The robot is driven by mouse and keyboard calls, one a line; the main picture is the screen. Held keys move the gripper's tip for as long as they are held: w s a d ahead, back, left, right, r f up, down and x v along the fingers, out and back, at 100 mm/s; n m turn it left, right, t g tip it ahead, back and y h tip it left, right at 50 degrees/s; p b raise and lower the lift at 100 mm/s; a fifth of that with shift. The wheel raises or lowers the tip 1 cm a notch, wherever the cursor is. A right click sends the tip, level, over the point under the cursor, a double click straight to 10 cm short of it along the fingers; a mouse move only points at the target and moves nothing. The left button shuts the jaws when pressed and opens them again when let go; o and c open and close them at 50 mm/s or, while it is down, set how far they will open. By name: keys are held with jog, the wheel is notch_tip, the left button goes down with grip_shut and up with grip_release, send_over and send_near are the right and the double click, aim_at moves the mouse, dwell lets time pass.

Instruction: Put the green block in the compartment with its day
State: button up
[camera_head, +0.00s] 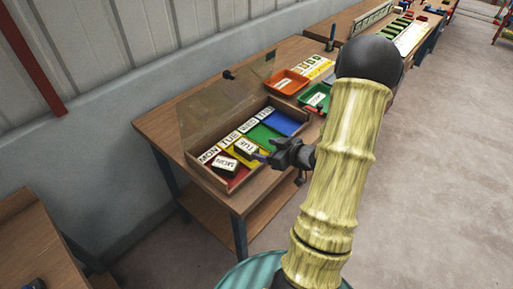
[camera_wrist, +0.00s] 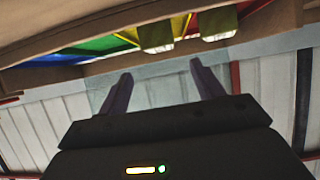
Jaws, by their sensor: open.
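The box with day compartments (camera_head: 211,178) stands on the table with its clear lid raised. Its compartments are red, yellow, green and blue, with labels along the back; MON and TUE are readable. A block marked MON (camera_head: 224,163) lies over the red compartment and a block marked TUE (camera_head: 246,148) over the yellow one. The wrist view shows two olive-sided blocks with pale faces (camera_wrist: 156,38) (camera_wrist: 218,24). I cannot tell for certain which block is the green one. My gripper (camera_head: 262,149) is open and empty beside the box's front, close to the TUE block.
An orange tray (camera_head: 277,90) and a green tray (camera_head: 310,104), each with a white label, stand right of the box. Label cards (camera_head: 315,68) lie behind them. My arm covers part of the table's right side. A wall runs along the back.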

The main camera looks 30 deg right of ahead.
jog(key=v, duration=0.4)
dwell(0.5)
jog(key=s+a+r+m+g+h, duration=0.2)
jog(key=s+a+g, duration=0.2)
jog(key=a, duration=0.5)
jog(key=s+a+r+m+g+h, duration=0.2)
jog(key=s+a+g, duration=0.2)
jog(key=a, duration=0.6)
jog(key=shift+s+a+g, duration=0.15)
jog(key=shift+s+g, duration=0.15)
jog(key=shift+g, duration=0.4)
jog(key=shift+w+r, duration=0.1)
